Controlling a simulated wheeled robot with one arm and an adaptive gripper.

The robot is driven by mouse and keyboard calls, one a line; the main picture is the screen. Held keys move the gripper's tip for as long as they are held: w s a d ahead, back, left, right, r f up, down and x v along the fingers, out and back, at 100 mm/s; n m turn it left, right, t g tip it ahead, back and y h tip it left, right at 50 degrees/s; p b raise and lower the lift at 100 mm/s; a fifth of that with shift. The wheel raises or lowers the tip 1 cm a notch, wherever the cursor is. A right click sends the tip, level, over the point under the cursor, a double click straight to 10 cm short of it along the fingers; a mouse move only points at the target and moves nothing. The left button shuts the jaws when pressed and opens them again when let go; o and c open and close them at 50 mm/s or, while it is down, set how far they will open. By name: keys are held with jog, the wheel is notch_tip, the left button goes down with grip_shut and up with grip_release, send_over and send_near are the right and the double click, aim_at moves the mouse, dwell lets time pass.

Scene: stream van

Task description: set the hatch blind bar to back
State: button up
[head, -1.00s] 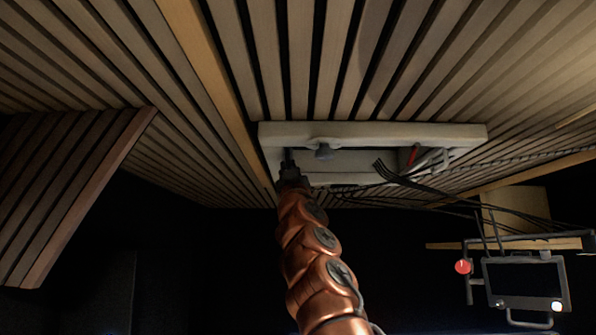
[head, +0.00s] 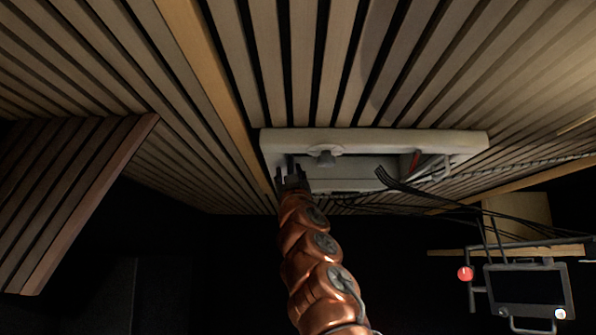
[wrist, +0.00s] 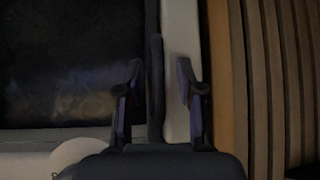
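The roof hatch has a pale frame (head: 375,137) set in the slatted ceiling. My gripper (head: 285,176) is raised to the left end of this frame. In the wrist view my gripper (wrist: 158,92) is open, with one finger on each side of a thin dark upright bar (wrist: 155,70), which looks like the blind bar. The bar is nearer the left finger; I cannot tell whether they touch. The pale frame also shows behind the right finger (wrist: 180,30). The bar's far end and the blind are not clear in the head view.
Black cables (head: 400,183) and a red part (head: 416,160) are at the frame's right end. A monitor (head: 527,288) hangs at lower right. A slatted panel (head: 75,190) is at left.

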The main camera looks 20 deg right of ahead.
jog(key=shift+s, duration=0.45)
jog(key=shift+a+f, duration=0.1)
jog(key=shift+f, duration=0.15)
jog(key=shift+w+f, duration=0.15)
jog(key=shift+f, duration=0.2)
jog(key=shift+s, duration=0.6)
jog(key=shift+a+f, duration=0.1)
jog(key=shift+f, duration=0.15)
jog(key=s, duration=0.2)
jog(key=s+a, duration=0.1)
jog(key=s, duration=0.2)
jog(key=shift+s+a+f, duration=0.15)
jog(key=shift+s+f, duration=0.15)
jog(key=shift+s, duration=0.05)
jog(key=s+a, duration=0.1)
jog(key=s, duration=0.5)
dwell(0.4)
